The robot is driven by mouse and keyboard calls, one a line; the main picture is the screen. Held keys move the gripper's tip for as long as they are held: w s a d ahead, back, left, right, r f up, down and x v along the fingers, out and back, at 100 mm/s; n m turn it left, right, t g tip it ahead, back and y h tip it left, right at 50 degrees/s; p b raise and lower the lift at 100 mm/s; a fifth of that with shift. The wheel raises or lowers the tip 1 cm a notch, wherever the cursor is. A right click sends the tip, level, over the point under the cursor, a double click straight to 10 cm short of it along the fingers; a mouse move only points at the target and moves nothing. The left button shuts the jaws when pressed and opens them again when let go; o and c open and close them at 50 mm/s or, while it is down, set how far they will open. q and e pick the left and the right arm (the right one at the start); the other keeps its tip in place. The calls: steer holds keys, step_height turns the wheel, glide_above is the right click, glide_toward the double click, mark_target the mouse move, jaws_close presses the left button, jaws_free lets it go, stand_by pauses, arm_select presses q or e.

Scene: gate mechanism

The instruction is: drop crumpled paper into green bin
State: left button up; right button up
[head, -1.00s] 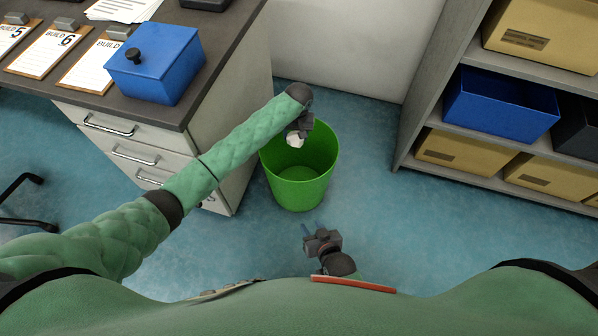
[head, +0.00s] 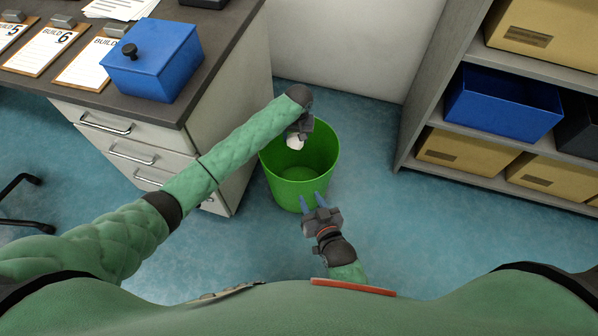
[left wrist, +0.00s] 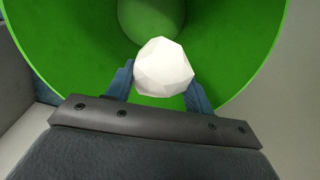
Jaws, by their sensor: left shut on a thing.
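The green bin (head: 300,183) stands on the blue floor beside the desk drawers, and its inside fills much of the left wrist view (left wrist: 80,45). The crumpled paper (head: 295,143) is a white faceted ball, seen large in the left wrist view (left wrist: 163,68). My left gripper (head: 297,138) is shut on the paper and holds it over the bin's opening. My right gripper (head: 315,200) is open and empty, its two blue fingers pointing at the near side of the bin. In the head view they overlap the bin's lower front; I cannot tell whether they touch it.
A desk (head: 226,75) with drawers and a lidded blue box (head: 155,70) stands at the left. A shelf unit (head: 425,110) with cardboard boxes and a blue crate (head: 500,104) stands at the right. The floor (head: 430,225) between the bin and the shelf is clear.

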steer(key=shift+r, duration=0.2)
arm_select(q)
steer(key=o, duration=1)
steer(key=shift+r, duration=0.4)
steer(key=r, duration=0.3)
steer(key=r+p, duration=0.1)
steer(key=r, duration=0.3)
steer(key=shift+d, duration=0.2)
arm_select(e)
steer(key=s+f+g, duration=0.5)
steer(key=s+f, duration=0.3)
steer(key=f, duration=0.5)
steer(key=shift+d+f+h, duration=0.35)
steer(key=shift+d+h, duration=0.05)
steer(key=shift+d, duration=0.05)
steer(key=shift+s, duration=0.1)
